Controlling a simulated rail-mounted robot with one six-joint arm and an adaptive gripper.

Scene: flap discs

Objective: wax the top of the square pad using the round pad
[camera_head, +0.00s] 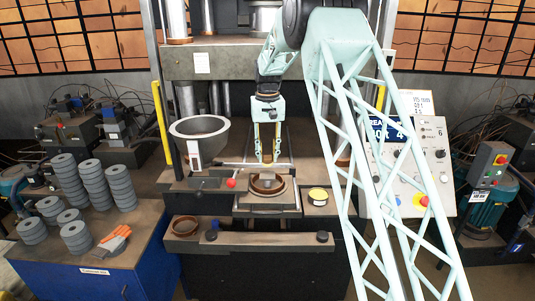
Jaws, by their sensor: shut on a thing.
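My gripper (267,155) hangs upright above the press bed, its two light fingers a little apart. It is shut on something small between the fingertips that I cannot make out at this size. A brown ring (267,184) lies in front of and below the gripper, on a dark square-edged plate (245,205). A round yellow-topped piece (317,196) sits to the right of the ring. I cannot tell for certain which pieces are the round pad and the square pad.
A grey funnel-like bowl (200,127) stands left of the gripper, and a red knob (231,183) sits near the ring. Stacks of grey discs (76,235) and an orange glove (115,238) lie on the blue cabinet. A control panel (412,165) stands at right, partly behind my arm.

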